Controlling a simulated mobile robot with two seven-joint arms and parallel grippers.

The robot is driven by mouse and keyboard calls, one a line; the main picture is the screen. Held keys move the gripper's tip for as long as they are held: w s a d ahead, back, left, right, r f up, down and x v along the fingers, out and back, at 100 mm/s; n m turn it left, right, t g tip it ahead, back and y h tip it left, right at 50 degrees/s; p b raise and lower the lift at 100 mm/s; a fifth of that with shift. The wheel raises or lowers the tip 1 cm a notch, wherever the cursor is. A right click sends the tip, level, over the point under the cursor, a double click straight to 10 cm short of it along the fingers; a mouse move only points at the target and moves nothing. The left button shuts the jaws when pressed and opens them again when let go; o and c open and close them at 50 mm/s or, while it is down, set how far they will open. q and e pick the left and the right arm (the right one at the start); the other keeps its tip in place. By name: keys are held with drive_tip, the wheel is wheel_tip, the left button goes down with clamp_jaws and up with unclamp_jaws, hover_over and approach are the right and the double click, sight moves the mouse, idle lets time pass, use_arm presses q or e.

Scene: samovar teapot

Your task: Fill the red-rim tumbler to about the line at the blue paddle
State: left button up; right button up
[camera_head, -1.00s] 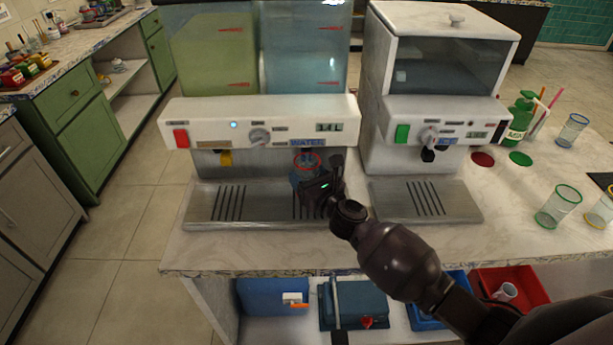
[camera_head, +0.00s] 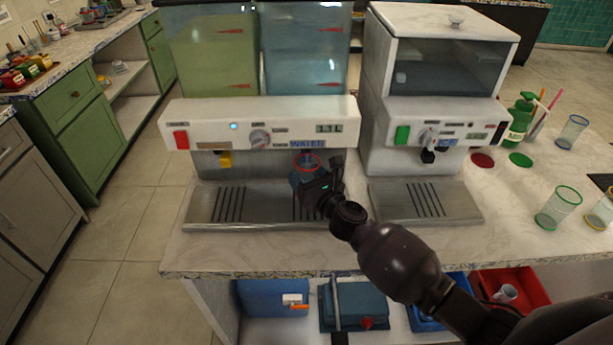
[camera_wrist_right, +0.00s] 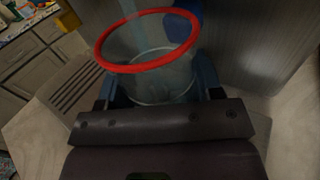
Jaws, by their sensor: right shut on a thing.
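The red-rim tumbler (camera_head: 308,170) stands upright under the right outlet of the two-tank dispenser, below the label WATER. Its red rim and clear wall fill the top of the right wrist view (camera_wrist_right: 147,66). My right gripper (camera_head: 312,188) is shut on the tumbler's sides, with a finger on each side in the wrist view (camera_wrist_right: 158,84). The blue paddle (camera_wrist_right: 192,14) shows behind the rim. A pale vertical streak, seemingly a stream of water, drops inside the rim in the wrist view. The water level and any line on the tumbler are not clear. My left gripper is out of view.
The dispenser (camera_head: 235,110) has a green tank and a blue tank (camera_head: 305,50), with a slotted drip tray (camera_head: 265,215) below. A second white machine (camera_head: 445,70) stands to its right. Green-rim (camera_head: 558,206) and other tumblers stand at the counter's right.

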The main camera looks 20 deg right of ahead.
idle(0.7)
idle(0.8)
idle(0.8)
drive_tip(key=shift+s+a, duration=0.1)
drive_tip(key=shift+s, duration=0.05)
drive_tip(key=shift+s+a+p, duration=0.15)
drive_tip(key=shift+s+p, duration=0.1)
drive_tip(key=shift+s, duration=0.35)
drive_tip(key=shift+s+a+p, duration=0.15)
drive_tip(key=shift+s+p, duration=0.1)
drive_tip(key=shift+s, duration=0.3)
drive_tip(key=shift+s+a, duration=0.25)
drive_tip(key=shift+s, duration=0.65)
drive_tip(key=shift+s+p, duration=0.25)
drive_tip(key=shift+p, duration=0.05)
